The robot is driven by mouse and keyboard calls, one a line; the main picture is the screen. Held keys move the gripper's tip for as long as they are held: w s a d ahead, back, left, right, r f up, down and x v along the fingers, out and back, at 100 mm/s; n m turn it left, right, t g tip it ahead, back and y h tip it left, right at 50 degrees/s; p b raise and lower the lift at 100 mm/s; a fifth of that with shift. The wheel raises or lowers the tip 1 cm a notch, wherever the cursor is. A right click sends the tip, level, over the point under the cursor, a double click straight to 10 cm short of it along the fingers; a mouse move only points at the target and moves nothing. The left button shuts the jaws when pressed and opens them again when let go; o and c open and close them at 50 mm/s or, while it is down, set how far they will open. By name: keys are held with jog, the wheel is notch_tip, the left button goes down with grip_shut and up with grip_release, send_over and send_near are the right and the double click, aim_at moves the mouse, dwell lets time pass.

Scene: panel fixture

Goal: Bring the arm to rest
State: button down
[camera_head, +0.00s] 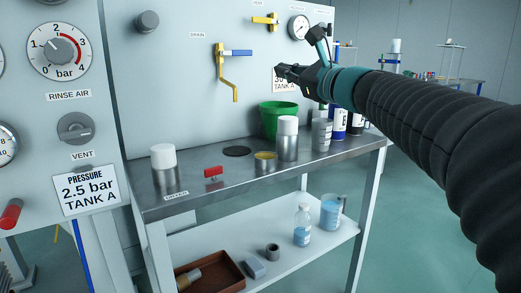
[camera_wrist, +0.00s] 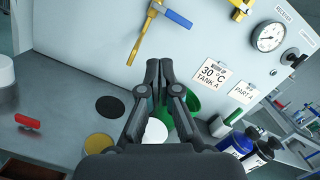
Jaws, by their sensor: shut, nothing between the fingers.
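My gripper (camera_head: 281,72) is shut and empty. It is held in the air above the back of the steel bench, in front of the white panel (camera_head: 180,70). In the wrist view the closed fingers (camera_wrist: 159,66) point toward the panel, left of the "30 °C TANK A" card (camera_wrist: 212,74). My arm reaches in from the right of the head view. The gripper looks clear of the green bucket (camera_head: 279,118) below it; in the wrist view it partly hides that bucket.
The bench (camera_head: 215,188) holds a white-lidded jar (camera_head: 163,160), a red-handled item (camera_head: 213,172), a yellow-topped tin (camera_head: 264,163) and several bottles. A blue-handled valve (camera_head: 236,53) and a gauge (camera_head: 299,27) stick out from the panel. The lower shelf carries a brown tray (camera_head: 236,286).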

jog(key=s+f+n+g+h, duration=0.2)
jog(key=s+f+n, duration=0.25)
jog(key=f, duration=0.35)
jog(key=s+d+f+n+g+h, duration=0.1)
jog(key=s+f+n+g, duration=0.2)
jog(key=f+n, duration=0.35)
jog(key=s+f+n+g+h, duration=0.2)
jog(key=s+f+n, duration=0.15)
jog(key=f, duration=0.55)
jog(key=s+d+f+n+g+h+p, duration=0.1)
jog(key=s+d+f+n+h, duration=0.2)
jog(key=s+f, duration=0.3)
jog(key=s+d+f+n+g+h+p, duration=0.1)
jog(key=s+d+f+n+h, duration=0.2)
jog(key=s, duration=1.1)
jog(key=shift+s+d+f+n+g+h+p, duration=0.35)
jog(key=shift+d+f+n, duration=0.6)
jog(key=shift+d+f, duration=0.65)
